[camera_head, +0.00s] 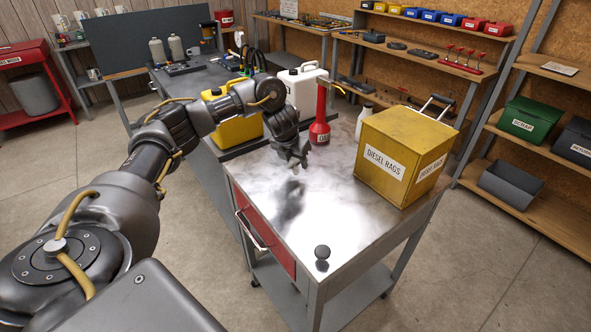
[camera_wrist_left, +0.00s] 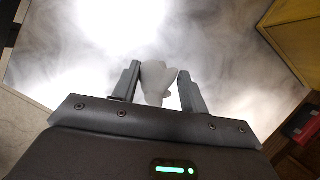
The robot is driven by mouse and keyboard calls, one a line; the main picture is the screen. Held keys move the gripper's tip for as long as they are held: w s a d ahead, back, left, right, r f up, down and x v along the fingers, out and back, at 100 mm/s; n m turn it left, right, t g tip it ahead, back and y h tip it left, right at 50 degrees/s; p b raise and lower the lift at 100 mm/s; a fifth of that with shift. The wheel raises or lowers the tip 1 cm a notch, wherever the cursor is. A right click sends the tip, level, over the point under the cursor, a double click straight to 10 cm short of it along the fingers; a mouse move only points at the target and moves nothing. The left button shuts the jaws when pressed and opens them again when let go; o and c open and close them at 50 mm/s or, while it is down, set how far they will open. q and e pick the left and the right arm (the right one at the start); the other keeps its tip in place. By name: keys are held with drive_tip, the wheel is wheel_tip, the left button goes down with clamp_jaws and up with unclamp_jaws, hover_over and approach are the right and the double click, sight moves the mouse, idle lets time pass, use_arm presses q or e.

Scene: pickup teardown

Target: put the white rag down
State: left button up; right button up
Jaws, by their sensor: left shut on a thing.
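My left gripper (camera_head: 294,160) hangs over the metal-topped cart (camera_head: 320,215), to the left of the yellow box labelled diesel rags. In the left wrist view, the white rag (camera_wrist_left: 157,84) is a small pale grey-white bundle between the two dark fingers. The left gripper (camera_wrist_left: 160,70) is shut on it. The rag cannot be made out clearly in the head view. A dark reflection or shadow of the gripper shows on the cart top below it. My right gripper is not in view.
The yellow diesel rags box (camera_head: 400,150) fills the cart's right side. A red bottle (camera_head: 319,125) stands behind the gripper, near a white jug (camera_head: 302,88) and a yellow container (camera_head: 237,128). The middle of the cart top is bare.

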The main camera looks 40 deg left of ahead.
sight(296, 168)
use_arm(q)
drive_tip(key=shift+w+a+f+p, duration=0.1)
drive_tip(key=shift+f+p, duration=0.3)
drive_tip(key=shift+f, duration=0.45)
drive_tip(key=shift+w+a+f+p, duration=0.1)
drive_tip(key=shift+f+p, duration=0.3)
drive_tip(key=shift+f, duration=0.65)
drive_tip(key=shift+f, duration=0.15)
drive_tip(key=o, duration=1)
